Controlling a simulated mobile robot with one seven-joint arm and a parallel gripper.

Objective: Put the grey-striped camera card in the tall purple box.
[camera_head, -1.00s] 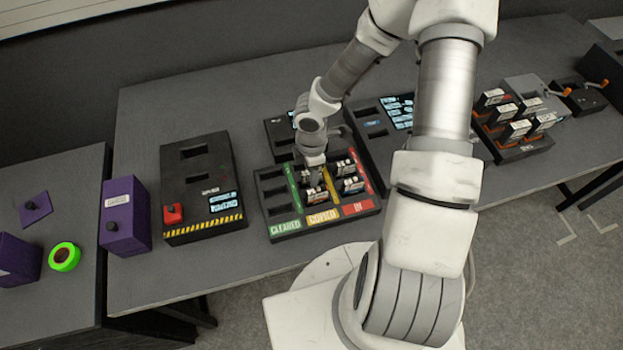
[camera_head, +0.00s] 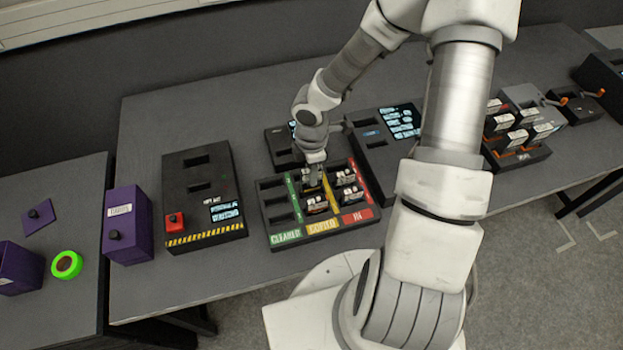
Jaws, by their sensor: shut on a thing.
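My gripper (camera_head: 313,183) points down into the middle column of the sorting tray (camera_head: 282,236), marked COPIED. It is shut on a small card whose face is mostly hidden by the fingers, so I cannot tell its stripe colour or whether it is clear of its slot. Another card (camera_head: 316,205) sits in front of it in the same column. A labelled purple box with a knob (camera_head: 130,230) stands at the left end of the main table. A second purple box (camera_head: 18,268) is cut off by the left picture edge. I cannot tell which is taller.
A black unit with a red button (camera_head: 175,221) stands between the labelled purple box and the tray. A purple lid (camera_head: 39,216) and a green tape roll (camera_head: 67,265) lie on the side table. Several cards stand in a rack (camera_head: 520,155) at right.

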